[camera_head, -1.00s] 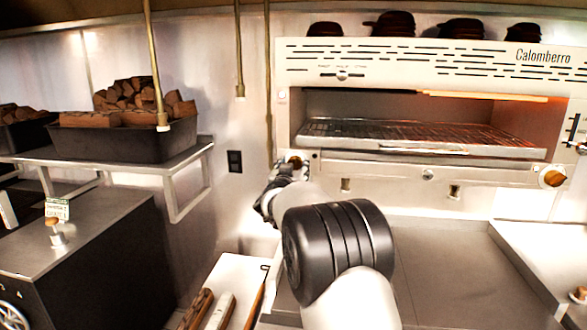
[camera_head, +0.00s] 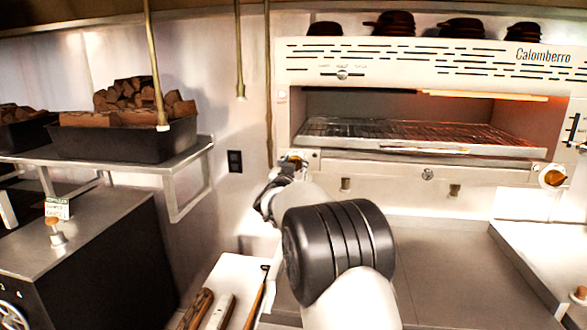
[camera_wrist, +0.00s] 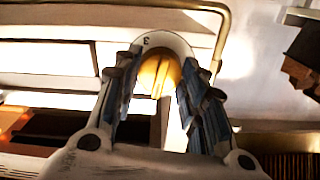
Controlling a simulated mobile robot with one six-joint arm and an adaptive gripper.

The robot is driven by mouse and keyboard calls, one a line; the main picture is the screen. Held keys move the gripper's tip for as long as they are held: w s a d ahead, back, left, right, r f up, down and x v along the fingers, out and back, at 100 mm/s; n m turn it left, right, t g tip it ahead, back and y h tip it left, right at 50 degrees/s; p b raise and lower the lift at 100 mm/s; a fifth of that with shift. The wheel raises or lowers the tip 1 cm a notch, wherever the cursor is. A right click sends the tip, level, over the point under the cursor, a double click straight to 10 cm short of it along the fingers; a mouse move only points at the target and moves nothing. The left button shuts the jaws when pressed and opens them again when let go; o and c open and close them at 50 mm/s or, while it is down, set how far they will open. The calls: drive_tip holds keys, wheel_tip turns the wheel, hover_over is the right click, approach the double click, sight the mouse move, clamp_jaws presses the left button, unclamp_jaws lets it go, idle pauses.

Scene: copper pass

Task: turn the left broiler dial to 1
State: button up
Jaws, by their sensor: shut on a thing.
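The left broiler dial (camera_head: 295,162) is a wooden-coloured knob at the lower left of the broiler (camera_head: 440,66), mostly hidden behind my gripper in the head view. In the wrist view the dial (camera_wrist: 158,72) shows as a yellow-brown knob on a pale round plate, where a "3" can be made out above the knob. My gripper (camera_wrist: 160,88) has its two ribbed fingers on either side of the knob, closed on it. In the head view my gripper (camera_head: 284,172) is at the broiler's lower left corner.
The right broiler dial (camera_head: 552,176) is at the lower right of the broiler. A metal shelf (camera_head: 190,155) with a dark tray of wood (camera_head: 100,140) stands at left. Brass rods (camera_head: 239,60) hang near the broiler. A steel counter (camera_head: 430,260) lies below, clear.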

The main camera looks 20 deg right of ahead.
drive_tip(key=shift+m+b, duration=1.15)
drive_tip(key=shift+m, duration=2.85)
drive_tip(key=o, duration=1.1)
drive_tip(key=v, duration=1.2)
